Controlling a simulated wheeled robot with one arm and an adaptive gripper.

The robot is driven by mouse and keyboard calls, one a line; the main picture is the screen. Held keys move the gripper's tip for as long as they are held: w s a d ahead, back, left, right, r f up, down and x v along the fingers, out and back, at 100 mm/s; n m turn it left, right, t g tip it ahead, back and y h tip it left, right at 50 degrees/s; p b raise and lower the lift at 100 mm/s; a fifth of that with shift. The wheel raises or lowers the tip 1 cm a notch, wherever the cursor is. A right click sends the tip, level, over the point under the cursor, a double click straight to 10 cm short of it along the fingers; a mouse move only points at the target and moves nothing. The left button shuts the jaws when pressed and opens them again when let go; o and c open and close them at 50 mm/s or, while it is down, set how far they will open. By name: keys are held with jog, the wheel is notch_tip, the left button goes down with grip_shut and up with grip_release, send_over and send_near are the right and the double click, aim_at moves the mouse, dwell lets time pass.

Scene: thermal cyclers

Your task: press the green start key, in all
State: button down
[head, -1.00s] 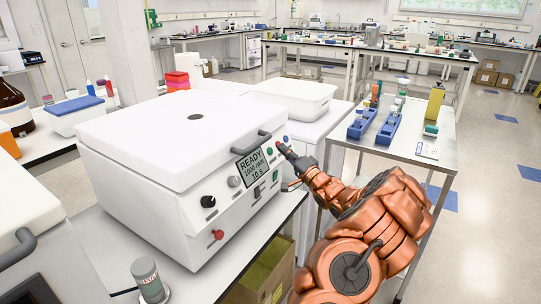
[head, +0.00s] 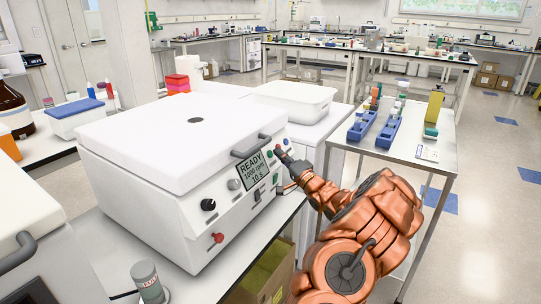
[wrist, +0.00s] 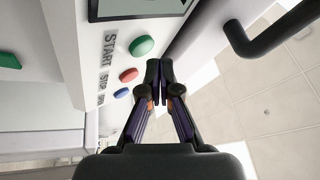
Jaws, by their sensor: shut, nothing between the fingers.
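The white machine (head: 165,145) on the bench has a display (head: 251,167) reading READY, 1000 rpm, 10 s. In the wrist view, the round green start key (wrist: 141,46) sits beside the display's edge, by the label START. The red stop key (wrist: 128,75) and a blue key (wrist: 121,93) sit in line with it. My gripper (wrist: 159,70) is shut and empty, its tips pointing up just right of the green and red keys. I cannot tell contact; a gap shows beside the green key. In the head view my gripper (head: 281,153) is at the panel's right end.
A dark handle (head: 251,146) juts from the machine's lid edge, near my gripper; it also shows in the wrist view (wrist: 262,38). A white tub (head: 294,100) stands behind. A side table (head: 400,143) with blue racks stands to the right.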

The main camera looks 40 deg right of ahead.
jog(key=shift+w, duration=0.1)
dwell(0.7)
jog(key=shift+w+a+f, duration=0.1)
jog(key=shift+w+f, duration=0.1)
jog(key=shift+w, duration=0.1)
jog(key=shift+w+a+f+p, duration=0.15)
jog(key=shift+w+p, duration=0.15)
jog(key=shift+p, duration=0.1)
dwell(1.0)
jog(key=shift+s+d+r+p, duration=0.15)
jog(key=shift+s+p, duration=0.1)
jog(key=shift+s, duration=0.1)
jog(key=shift+s+d+r+p, duration=0.1)
jog(key=shift+s+r+p, duration=0.1)
jog(key=shift+s, duration=0.15)
jog(key=s, duration=0.1)
jog(key=s+d+r+p, duration=0.1)
jog(key=s, duration=0.1)
jog(key=s+r+p, duration=0.1)
jog(key=shift+s+d, duration=0.15)
dwell(0.4)
dwell(1.0)
